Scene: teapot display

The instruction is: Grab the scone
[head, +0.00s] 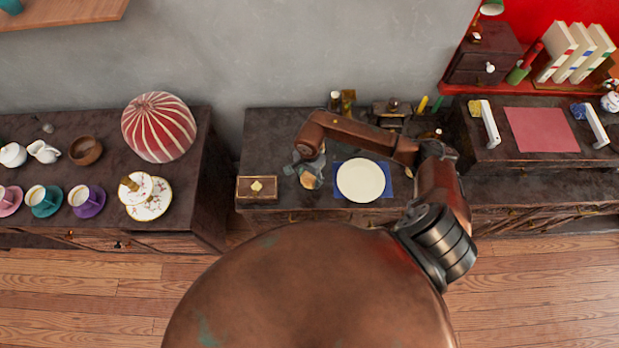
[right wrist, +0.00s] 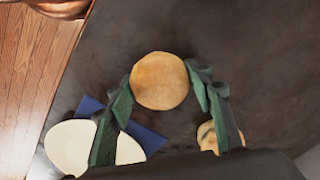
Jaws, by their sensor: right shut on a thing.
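The scone (right wrist: 159,80) is a round, golden-brown piece in the right wrist view. My right gripper (right wrist: 162,92) is shut on it, with a green-grey finger on each side. In the head view my right gripper (head: 304,167) is over the middle cabinet, left of the white plate; the scone is small and hard to make out there. A second round, tan piece (right wrist: 207,137) lies on the dark top, partly hidden by the right-hand finger. I cannot tell whether the held scone is clear of the surface. My left gripper is not in view.
The white plate (head: 360,180) lies on a blue napkin (head: 390,188). A small wooden box (head: 257,188) stands left of the gripper. Bottles and jars (head: 343,102) line the back. Cups and a striped red ball-like thing (head: 159,127) are on the left cabinet.

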